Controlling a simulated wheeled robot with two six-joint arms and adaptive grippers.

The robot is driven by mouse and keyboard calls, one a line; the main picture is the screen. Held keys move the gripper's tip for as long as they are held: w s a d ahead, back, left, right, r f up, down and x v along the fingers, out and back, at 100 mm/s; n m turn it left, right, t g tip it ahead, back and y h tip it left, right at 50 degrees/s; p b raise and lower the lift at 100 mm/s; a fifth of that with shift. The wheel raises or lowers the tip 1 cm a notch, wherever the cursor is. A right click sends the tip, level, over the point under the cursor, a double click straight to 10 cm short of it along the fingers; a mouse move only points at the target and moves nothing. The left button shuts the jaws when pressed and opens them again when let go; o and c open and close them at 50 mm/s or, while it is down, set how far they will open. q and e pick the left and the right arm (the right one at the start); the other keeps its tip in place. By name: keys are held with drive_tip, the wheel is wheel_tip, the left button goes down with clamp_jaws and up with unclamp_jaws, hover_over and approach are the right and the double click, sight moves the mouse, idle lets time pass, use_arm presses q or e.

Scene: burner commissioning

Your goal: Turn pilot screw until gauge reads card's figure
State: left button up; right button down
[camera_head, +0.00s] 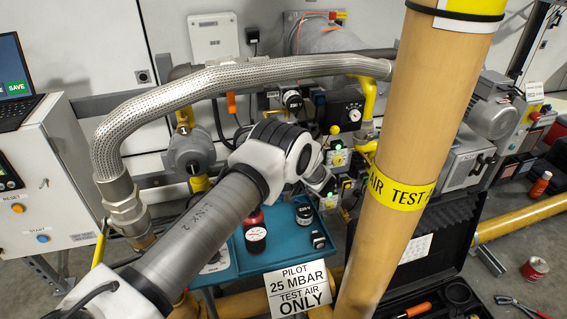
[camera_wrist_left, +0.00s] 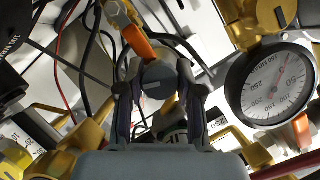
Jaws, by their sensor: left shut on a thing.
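The card (camera_head: 300,289) at the front of the teal tray reads "PILOT 25 MBAR TEST AIR ONLY". My left gripper (camera_head: 328,187) reaches in among the valve fittings in the head view. In the left wrist view, my left gripper (camera_wrist_left: 160,92) is shut on a round grey slotted part, which looks like the pilot screw (camera_wrist_left: 157,82). A round white gauge (camera_wrist_left: 278,85) is to its right, seen turned over, with figures such as 50, 150 and 250. I cannot read its needle surely. My right gripper is not in view.
A yellow-banded pipe (camera_head: 385,190) stands close in front at right of centre. A braided hose (camera_head: 240,82) arches over my left arm. The teal tray (camera_head: 275,257) holds small dark items. An open black case (camera_head: 425,270) lies at the right.

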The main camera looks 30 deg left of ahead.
use_arm(q)
drive_tip(key=shift+r, duration=0.1)
clamp_jaws()
drive_tip(key=o, duration=1.2)
unclamp_jaws()
drive_tip(key=shift+c, duration=0.2)
drive_tip(key=v, duration=1.2)
drive_tip(key=shift+w+d, duration=0.1)
